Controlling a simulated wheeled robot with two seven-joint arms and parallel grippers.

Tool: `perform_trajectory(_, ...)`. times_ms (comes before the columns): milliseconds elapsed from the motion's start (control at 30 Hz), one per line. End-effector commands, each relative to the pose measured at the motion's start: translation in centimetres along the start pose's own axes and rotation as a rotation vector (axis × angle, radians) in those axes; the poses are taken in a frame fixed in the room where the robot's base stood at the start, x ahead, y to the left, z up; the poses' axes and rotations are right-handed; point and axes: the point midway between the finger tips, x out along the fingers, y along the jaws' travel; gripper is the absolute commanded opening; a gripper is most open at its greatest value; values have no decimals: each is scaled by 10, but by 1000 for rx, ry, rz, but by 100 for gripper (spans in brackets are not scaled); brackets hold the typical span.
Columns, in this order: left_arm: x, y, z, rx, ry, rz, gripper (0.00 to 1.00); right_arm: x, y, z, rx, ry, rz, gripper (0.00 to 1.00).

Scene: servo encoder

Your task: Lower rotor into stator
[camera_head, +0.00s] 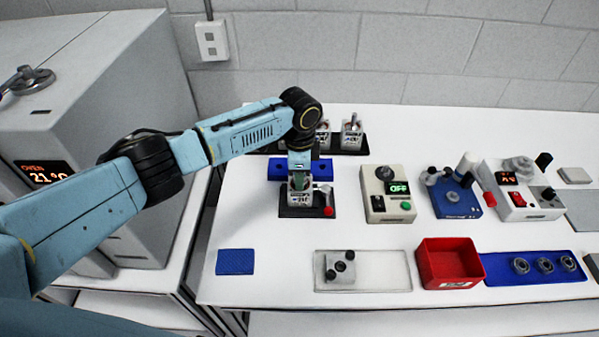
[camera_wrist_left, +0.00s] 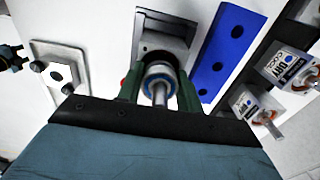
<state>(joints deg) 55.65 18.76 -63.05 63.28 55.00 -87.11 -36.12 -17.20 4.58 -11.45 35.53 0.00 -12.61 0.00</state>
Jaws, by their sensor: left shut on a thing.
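The stator (camera_head: 300,198) is a small pale housing on a black base plate near the back of the white table. In the wrist view the stator (camera_wrist_left: 166,46) shows as a grey block straight ahead of the fingers. My left gripper (camera_head: 299,181) points down right over it. Its green fingers (camera_wrist_left: 160,84) are shut on the rotor (camera_wrist_left: 160,76), a metal shaft with a blue ring. The rotor lines up with the stator's opening in the wrist view. The fingers and rotor hide how deep it sits. My right gripper is not in view.
A blue block with holes (camera_head: 321,168) stands just behind the stator. A red-knobbed lever (camera_head: 328,210) is close on its right. Two labelled units (camera_head: 352,132) stand further back. A control box (camera_head: 388,194) is to the right. The table front left is mostly clear.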

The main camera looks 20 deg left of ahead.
Motion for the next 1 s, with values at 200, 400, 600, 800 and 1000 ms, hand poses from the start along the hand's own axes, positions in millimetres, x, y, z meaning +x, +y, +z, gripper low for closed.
perform_trajectory(200,-1,-1,-1,0,2,-2,0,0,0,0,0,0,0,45)
perform_trajectory(400,-1,0,-1,0,1,-2,61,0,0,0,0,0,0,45)
perform_trajectory(600,0,0,0,0,1,-1,61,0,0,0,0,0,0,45)
perform_trajectory(800,1,0,0,0,-1,1,76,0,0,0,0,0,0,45)
perform_trajectory(1000,0,0,0,0,-1,0,76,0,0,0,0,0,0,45)
